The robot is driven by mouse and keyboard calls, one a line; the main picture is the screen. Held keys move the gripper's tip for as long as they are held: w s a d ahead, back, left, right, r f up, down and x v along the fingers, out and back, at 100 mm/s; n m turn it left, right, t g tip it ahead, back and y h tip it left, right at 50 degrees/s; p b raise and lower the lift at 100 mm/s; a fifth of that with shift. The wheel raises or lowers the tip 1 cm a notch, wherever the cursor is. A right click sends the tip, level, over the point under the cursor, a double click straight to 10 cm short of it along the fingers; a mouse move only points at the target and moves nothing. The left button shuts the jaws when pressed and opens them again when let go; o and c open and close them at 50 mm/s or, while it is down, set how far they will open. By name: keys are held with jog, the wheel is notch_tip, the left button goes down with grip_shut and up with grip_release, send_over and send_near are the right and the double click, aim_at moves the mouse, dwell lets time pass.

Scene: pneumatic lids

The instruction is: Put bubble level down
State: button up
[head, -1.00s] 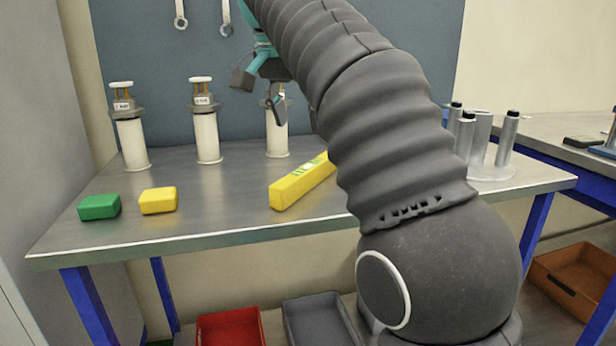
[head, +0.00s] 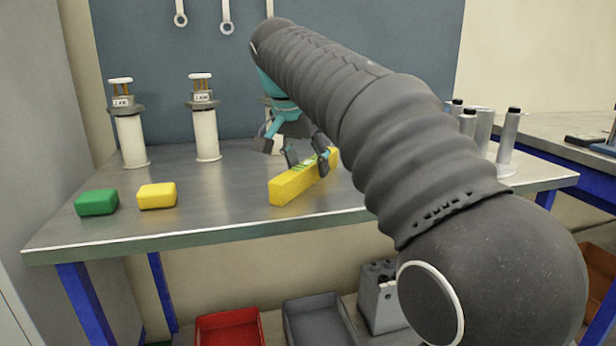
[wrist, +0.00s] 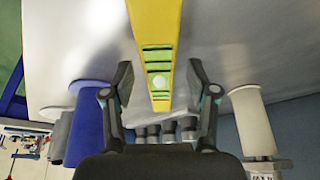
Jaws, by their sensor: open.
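The bubble level is a long yellow bar (head: 290,186) with green vials, lying on the metal workbench (head: 230,222) in the head view. My gripper (head: 307,163) is low at the level's far end, with its fingers apart. In the wrist view the level (wrist: 156,30) runs from the top edge down between the two open fingers (wrist: 158,85). A gap shows between the level and each finger, so it is not gripped.
A green block (head: 97,203) and a yellow block (head: 157,196) lie at the bench's left front. White cylinders with capped tops (head: 206,135) stand along the back. Metal cylinders (head: 508,140) stand at the right. Red (head: 230,328) and grey bins (head: 318,318) sit below.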

jog(key=shift+w+d+f, duration=0.1)
jog(key=shift+w+f, duration=0.05)
jog(key=shift+f, duration=0.35)
grip_shut()
jog(key=shift+r, duration=0.1)
